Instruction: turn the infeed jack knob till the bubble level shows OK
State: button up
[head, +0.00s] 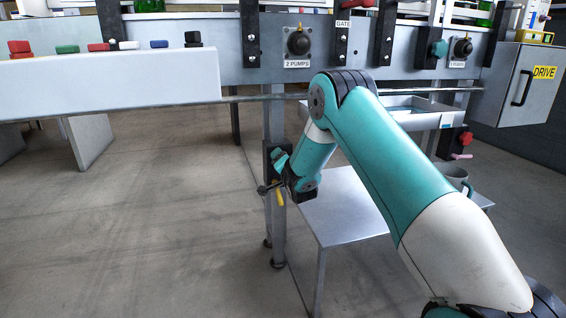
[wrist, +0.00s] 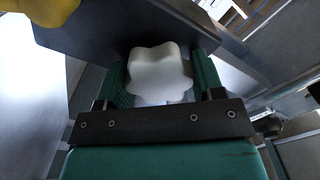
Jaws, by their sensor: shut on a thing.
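My gripper (head: 282,168) is low at the machine's front leg, beside a dark block on that leg, and its fingers are partly hidden by my own arm. In the wrist view its two teal fingers stand on either side of a pale grey lobed knob (wrist: 160,74) and are shut on it. A dark plate (wrist: 110,28) lies behind the knob. A yellow part (wrist: 55,9) shows at the top left corner, and a yellow handle (head: 279,194) hangs by the gripper in the head view. I cannot make out a bubble level reading in either view.
A low grey table (head: 345,208) stands just right of the leg, with a mug (head: 455,177) further right. A DRIVE cabinet (head: 515,88) is at the right. The floor at left is clear.

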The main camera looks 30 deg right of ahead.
jog(key=o, duration=0.9)
jog(key=b+v, duration=1.2)
jog(key=v, duration=0.5)
jog(key=shift+s+r+b, duration=0.1)
jog(key=shift+s+b, duration=0.15)
jog(key=shift+b, duration=0.05)
